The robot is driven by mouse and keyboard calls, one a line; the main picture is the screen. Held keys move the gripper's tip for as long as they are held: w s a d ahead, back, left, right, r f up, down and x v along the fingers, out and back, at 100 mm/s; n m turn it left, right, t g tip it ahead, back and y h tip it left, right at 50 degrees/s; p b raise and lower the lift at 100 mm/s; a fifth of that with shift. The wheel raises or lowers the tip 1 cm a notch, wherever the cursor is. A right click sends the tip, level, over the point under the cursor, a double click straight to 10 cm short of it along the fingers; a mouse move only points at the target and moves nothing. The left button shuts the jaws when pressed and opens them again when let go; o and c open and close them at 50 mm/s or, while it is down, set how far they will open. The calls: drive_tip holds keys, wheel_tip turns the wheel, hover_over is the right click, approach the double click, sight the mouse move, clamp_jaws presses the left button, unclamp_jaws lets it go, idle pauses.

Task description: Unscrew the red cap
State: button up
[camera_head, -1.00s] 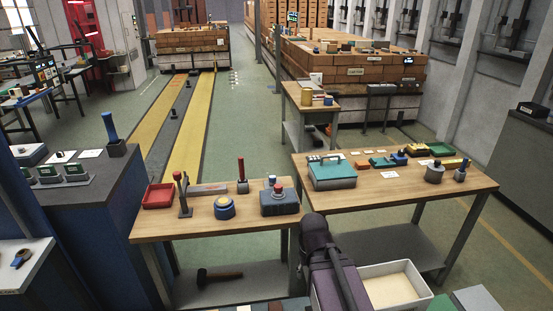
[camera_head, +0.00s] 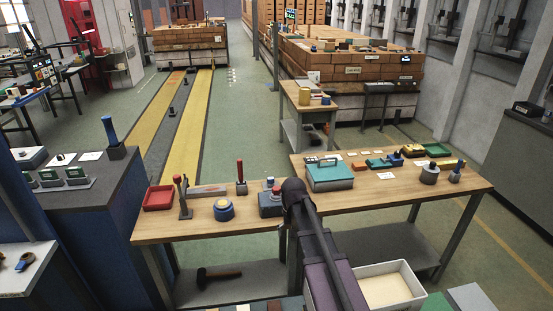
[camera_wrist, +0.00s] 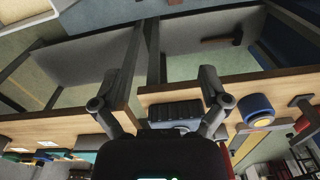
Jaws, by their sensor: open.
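My arm covers the box's right part. In the wrist view, the scene appears turned over, and my gripper (camera_wrist: 158,80) has its two fingers spread apart with nothing between them. A dark ribbed block (camera_wrist: 176,112), probably the same box, lies behind the fingers near the bench edge. The red cap cannot be made out in the wrist view. In the head view my arm hides the gripper.
Left of the box stand a blue round container (camera_head: 224,210), a red-handled post (camera_head: 240,177) and a red tray (camera_head: 158,198). A teal case (camera_head: 329,175) stands on the right workbench. A hammer (camera_head: 218,273) lies on the lower shelf. A white bin (camera_head: 384,288) is in front.

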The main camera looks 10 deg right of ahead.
sight(276, 188)
drive_tip(key=w+r+m+p, duration=0.1)
drive_tip(key=w+r+p, duration=0.2)
drive_tip(key=w, duration=1.2)
drive_tip(key=w+r+m+p, duration=0.2)
drive_tip(key=w+r+p, duration=0.2)
drive_tip(key=w, duration=1.2)
drive_tip(key=shift+w+r+m, duration=0.25)
drive_tip(key=shift+r+m, duration=0.05)
drive_tip(key=shift+r, duration=0.4)
drive_tip(key=shift+a+f, duration=0.1)
drive_tip(key=shift+f, duration=0.1)
wheel_tip(276, 188, down, 13)
drive_tip(key=b, duration=1.3)
drive_tip(key=shift+f, duration=0.2)
drive_tip(key=shift+c, duration=0.2)
